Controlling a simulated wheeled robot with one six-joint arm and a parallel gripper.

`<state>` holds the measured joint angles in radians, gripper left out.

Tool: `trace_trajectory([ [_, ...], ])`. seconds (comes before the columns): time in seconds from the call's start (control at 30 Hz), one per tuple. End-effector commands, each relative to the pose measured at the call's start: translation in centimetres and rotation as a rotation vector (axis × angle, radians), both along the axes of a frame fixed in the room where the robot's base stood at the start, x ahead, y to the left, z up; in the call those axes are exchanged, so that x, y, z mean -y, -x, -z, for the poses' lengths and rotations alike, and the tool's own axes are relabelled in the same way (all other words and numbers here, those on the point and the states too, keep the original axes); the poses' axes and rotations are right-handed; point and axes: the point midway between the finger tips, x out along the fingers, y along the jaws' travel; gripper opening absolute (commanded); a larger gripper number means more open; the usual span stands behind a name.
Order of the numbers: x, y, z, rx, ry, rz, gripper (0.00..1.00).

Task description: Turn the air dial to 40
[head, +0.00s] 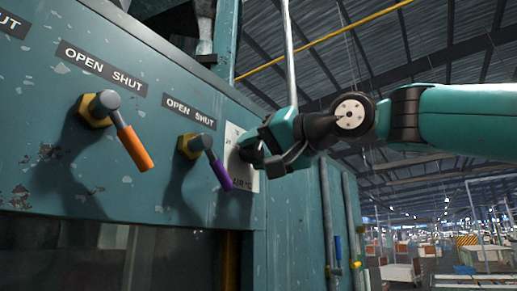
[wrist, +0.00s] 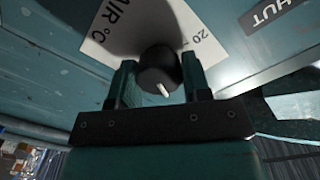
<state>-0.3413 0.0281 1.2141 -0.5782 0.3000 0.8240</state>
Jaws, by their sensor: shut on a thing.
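The air dial is a round dark knob (wrist: 158,68) with a white pointer line. In the wrist view the line sits on its lower edge, toward my gripper's palm. The knob is on a white scale plate (wrist: 185,22), where "AIR °C" and "20" can be read; the plate's other marks are hidden or cut off. My gripper (wrist: 159,62) has one finger on each side of the knob and is shut on it. In the head view my gripper (head: 262,155) reaches the plate (head: 246,183) from the right and covers most of the dial. I cannot read the dial's setting.
Left of the dial on the teal panel (head: 150,185) are a lever with a purple handle (head: 220,174) and one with an orange handle (head: 135,148), under OPEN SHUT labels. Pipes (head: 330,215) run down the panel's right side. The hall is open to the right.

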Motion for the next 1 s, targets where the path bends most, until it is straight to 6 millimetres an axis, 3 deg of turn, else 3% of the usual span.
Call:
trace_trajectory([
  [0.07, 0.0, 0.0, -0.2, 0.003, -0.002, 0.000, 0.20],
  [0.1, 0.0, 0.0, -0.2, 0.003, -0.002, 0.000, 0.49],
  [0.2, 0.0, 0.0, -0.1, 0.004, -0.002, 0.000, 0.69],
  [0.67, 0.3, 0.2, 0.0, 0.003, 0.000, 0.001, 0.69],
  [0.83, 2.0, 1.5, 0.2, 0.006, -0.001, 0.004, 0.69],
  [1.0, 5.4, 4.1, 0.2, 0.008, 0.000, 0.010, 0.69],
])
